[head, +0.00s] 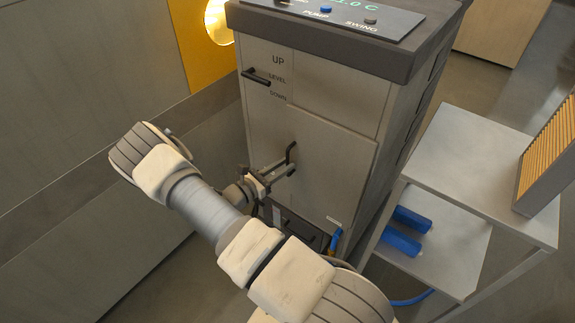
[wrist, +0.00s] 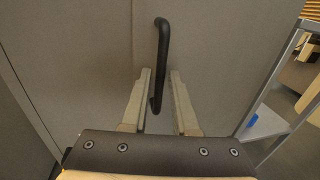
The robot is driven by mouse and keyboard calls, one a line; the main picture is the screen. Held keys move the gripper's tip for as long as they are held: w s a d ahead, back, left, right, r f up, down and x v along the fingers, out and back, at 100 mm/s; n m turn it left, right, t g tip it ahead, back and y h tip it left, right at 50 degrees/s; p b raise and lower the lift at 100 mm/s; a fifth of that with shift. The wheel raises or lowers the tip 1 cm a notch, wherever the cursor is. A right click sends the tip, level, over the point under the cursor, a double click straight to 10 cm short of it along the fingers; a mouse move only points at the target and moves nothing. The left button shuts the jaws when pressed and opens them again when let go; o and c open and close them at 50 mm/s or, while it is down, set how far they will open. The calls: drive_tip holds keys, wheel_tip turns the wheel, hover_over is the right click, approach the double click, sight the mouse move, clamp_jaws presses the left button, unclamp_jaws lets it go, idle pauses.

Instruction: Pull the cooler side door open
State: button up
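The cooler (head: 330,75) is a tall grey cabinet with a dark top. Its side door (head: 335,165) is a flat grey panel on the lower part of the near face and looks closed. A black upright bar handle (head: 291,152) is at the door's left edge; it also shows in the wrist view (wrist: 162,40). My gripper (head: 286,168) is at the handle's lower part. In the wrist view my gripper (wrist: 160,73) is open, with one finger on each side of the handle and gaps visible. Whether the fingertips reach past the bar is unclear.
A second black handle (head: 256,77) sits in a slot marked UP, LEVEL and DOWN, above the door. A metal shelf cart (head: 470,165) with blue cylinders (head: 401,243) stands close on the right. A blue hose (head: 335,241) is low by the cooler. A wall (head: 60,215) is at left.

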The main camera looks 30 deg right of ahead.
drive_tip(key=shift+w+d, duration=0.1)
drive_tip(key=shift+d, duration=0.7)
clamp_jaws()
idle(0.9)
